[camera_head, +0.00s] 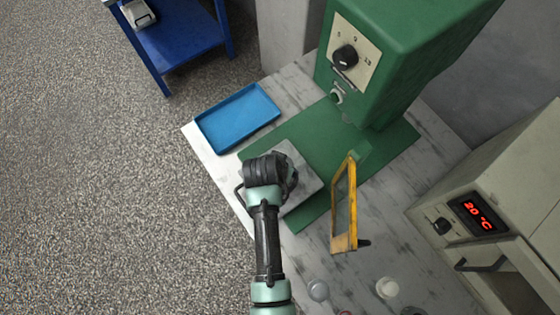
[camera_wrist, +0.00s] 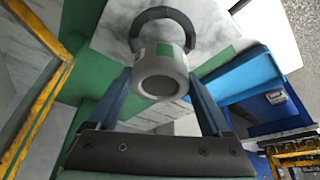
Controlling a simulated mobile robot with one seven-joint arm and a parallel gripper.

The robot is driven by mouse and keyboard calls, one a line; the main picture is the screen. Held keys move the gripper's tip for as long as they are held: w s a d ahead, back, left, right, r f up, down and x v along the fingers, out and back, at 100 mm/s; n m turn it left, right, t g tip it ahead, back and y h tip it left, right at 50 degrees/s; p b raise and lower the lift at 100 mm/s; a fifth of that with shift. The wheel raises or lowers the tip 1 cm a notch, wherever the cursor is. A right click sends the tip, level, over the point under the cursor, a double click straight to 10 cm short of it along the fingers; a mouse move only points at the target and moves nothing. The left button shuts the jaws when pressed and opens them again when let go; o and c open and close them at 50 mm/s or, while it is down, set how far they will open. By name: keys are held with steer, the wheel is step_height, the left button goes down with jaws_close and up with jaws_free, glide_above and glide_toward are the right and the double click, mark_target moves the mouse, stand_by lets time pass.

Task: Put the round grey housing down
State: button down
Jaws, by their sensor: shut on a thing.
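The round grey housing (camera_wrist: 161,72) shows in the wrist view as a short cylinder with its open bore facing the camera and a green patch on its side. The two blue fingers of my gripper (camera_wrist: 161,84) are closed on its sides. In the head view my gripper (camera_head: 285,183) is over the light grey plate of the green press (camera_head: 385,75) and largely hides the housing. I cannot tell whether the housing touches the plate (camera_head: 305,170). A dark curved bar (camera_wrist: 160,14) shows behind the housing in the wrist view.
A yellow-framed guard (camera_head: 344,205) stands open just right of the plate. An empty blue tray (camera_head: 238,116) lies on the marbled table to the upper left. Small parts (camera_head: 387,288) lie at the front right. A beige oven (camera_head: 500,205) stands at the right.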

steer(key=shift+w+f, duration=0.1)
steer(key=shift+f, duration=2.05)
steer(key=shift+f, duration=0.1)
steer(key=shift+f, duration=0.15)
jaws_free()
